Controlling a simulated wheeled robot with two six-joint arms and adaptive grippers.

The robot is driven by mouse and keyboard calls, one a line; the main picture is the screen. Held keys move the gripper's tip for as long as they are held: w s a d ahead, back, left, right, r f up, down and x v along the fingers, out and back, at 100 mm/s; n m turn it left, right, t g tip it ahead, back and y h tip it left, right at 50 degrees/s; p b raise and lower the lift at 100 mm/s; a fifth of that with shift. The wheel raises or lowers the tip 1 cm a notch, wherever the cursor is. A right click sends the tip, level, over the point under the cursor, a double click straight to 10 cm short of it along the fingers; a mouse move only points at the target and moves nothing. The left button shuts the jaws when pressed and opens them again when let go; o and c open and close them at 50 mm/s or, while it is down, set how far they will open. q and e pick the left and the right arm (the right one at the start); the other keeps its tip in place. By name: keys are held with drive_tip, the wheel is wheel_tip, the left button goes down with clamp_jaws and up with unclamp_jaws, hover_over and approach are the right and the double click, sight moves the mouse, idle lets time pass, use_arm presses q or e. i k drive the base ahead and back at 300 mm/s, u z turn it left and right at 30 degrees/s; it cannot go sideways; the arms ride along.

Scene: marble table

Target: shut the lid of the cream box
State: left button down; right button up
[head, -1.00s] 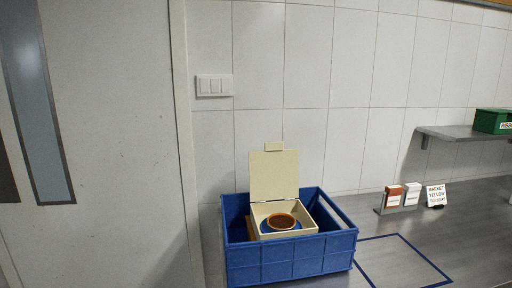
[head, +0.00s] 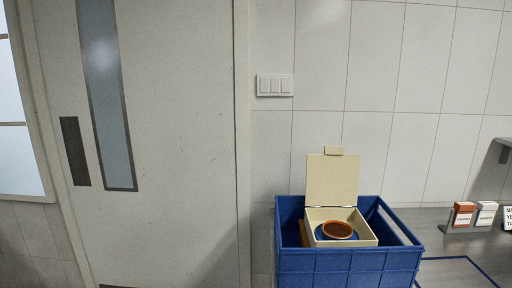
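The cream box (head: 368,242) sits inside a blue crate (head: 346,262) on the table, at the lower right of the head view. Its lid (head: 332,180) stands open and upright at the back, with a small tab on its top edge. A brown-orange round bowl or cup (head: 338,230) is in the box, with something blue under it. Neither of my grippers is in view.
A grey table (head: 440,244) carries a blue taped outline (head: 458,262) right of the crate. A door (head: 180,140) fills the left.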

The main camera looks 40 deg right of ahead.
sight(332, 177)
drive_tip(key=u, duration=0.15)
drive_tip(key=i, duration=1.95)
drive_tip(key=z, duration=3.55)
